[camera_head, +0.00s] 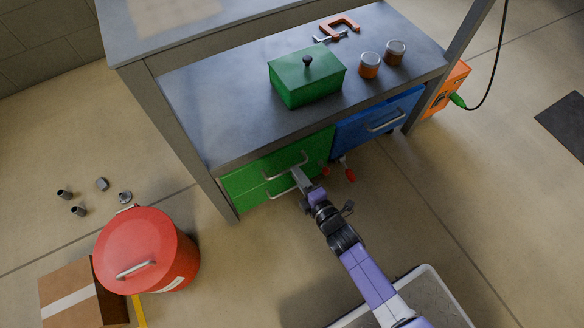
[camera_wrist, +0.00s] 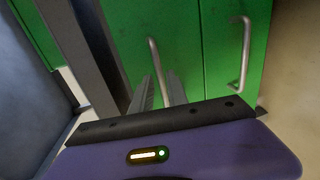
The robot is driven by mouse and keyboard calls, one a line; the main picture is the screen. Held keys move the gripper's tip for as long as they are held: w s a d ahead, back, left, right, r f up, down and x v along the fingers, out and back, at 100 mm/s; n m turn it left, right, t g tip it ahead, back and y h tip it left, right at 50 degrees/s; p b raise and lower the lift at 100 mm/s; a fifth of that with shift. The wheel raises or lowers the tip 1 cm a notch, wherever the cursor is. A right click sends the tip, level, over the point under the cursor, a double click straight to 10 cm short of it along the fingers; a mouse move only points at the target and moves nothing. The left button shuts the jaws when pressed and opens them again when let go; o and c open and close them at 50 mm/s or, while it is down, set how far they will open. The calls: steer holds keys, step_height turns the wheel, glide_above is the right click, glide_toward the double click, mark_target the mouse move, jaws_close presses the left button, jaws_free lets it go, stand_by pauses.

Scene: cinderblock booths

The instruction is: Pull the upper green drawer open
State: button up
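The green drawer unit (camera_head: 245,182) hangs under the left part of the bench, with two fronts and bar handles. The upper green drawer's handle (camera_head: 285,167) is above the lower handle (camera_head: 280,189); both fronts look closed. In the wrist view, turned sideways, the upper handle (camera_wrist: 154,60) is left and the lower handle (camera_wrist: 243,55) right. My gripper (camera_head: 299,174) is at the right part of the upper handle. In the wrist view its fingers (camera_wrist: 160,88) stand apart, with the upper handle running between them. Whether they touch it is unclear.
A blue drawer (camera_head: 375,122) is to the right, with red-tipped items (camera_head: 349,175) below. A green box (camera_head: 306,78), two jars (camera_head: 370,66) and an orange clamp (camera_head: 340,27) are on the bench. A red bin (camera_head: 147,248) and carton (camera_head: 75,296) stand left. Floor before the drawers is mostly clear.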

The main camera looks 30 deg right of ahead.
steer(key=shift+b+x, duration=0.55)
steer(key=shift+x, duration=1.35)
jaws_close()
